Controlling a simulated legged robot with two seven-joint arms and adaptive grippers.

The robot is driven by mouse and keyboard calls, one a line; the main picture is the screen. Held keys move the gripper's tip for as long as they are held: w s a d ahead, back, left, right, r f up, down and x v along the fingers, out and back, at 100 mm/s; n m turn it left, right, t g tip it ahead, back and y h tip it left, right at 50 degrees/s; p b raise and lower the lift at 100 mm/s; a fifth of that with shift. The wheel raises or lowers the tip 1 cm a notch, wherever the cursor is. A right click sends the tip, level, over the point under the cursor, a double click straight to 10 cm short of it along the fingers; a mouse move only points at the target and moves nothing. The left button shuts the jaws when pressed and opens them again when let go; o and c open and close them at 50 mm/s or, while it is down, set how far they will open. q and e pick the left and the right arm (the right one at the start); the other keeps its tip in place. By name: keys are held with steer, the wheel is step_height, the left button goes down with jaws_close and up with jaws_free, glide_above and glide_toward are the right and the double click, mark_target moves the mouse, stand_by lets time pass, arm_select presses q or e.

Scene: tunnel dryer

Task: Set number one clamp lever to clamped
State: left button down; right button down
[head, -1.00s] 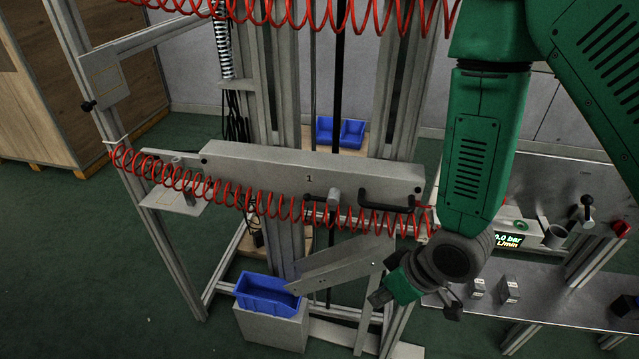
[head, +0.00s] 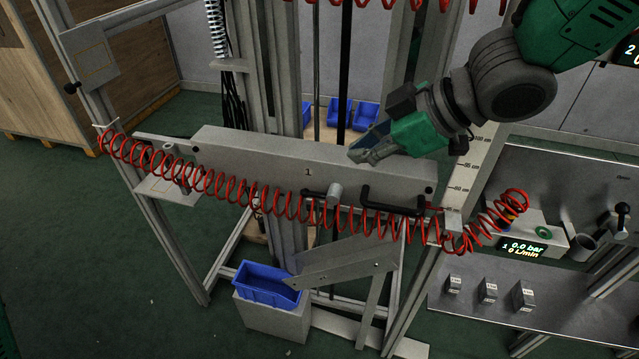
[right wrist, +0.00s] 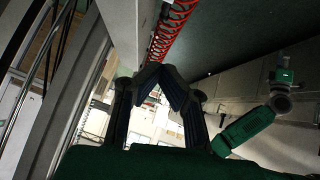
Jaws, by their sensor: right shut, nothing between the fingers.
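A long grey beam (head: 240,150) marked "1" crosses the frame in the head view. On its front is a round light-grey hub (head: 335,194) with a short black lever (head: 313,193) pointing left. A black bar handle (head: 388,207) sits just right of the hub. My right gripper (head: 360,156) is shut and empty, above the beam's top edge, up and right of the hub and apart from it. In the right wrist view its fingertips (right wrist: 157,72) meet beside the beam. My left gripper (right wrist: 285,68) shows small there, its jaws too small to read.
A red coiled hose (head: 290,207) runs across the beam's front, by the lever. A blue bin (head: 266,284) stands below; more blue bins (head: 365,114) are behind. A pressure display (head: 523,248) and several small blocks (head: 488,291) are at the right.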

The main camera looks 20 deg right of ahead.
steer(key=b, duration=0.5)
glide_above(319, 195)
steer(key=f, duration=0.4)
steer(key=s+f, duration=0.1)
steer(key=f, duration=0.2)
steer(key=shift+a+f, duration=0.1)
steer(key=shift+a, duration=0.05)
steer(key=shift+w+a+f+b, duration=0.1)
steer(key=shift+w+f+b, duration=0.15)
steer(key=shift+f, duration=0.4)
steer(key=shift+w+f+b, duration=0.1)
steer(key=shift+f+b, duration=0.2)
steer(key=shift+f, duration=0.3)
steer(key=shift+w+d+f+b, duration=0.2)
steer(key=shift+f+b, duration=0.15)
steer(key=shift+f, duration=0.3)
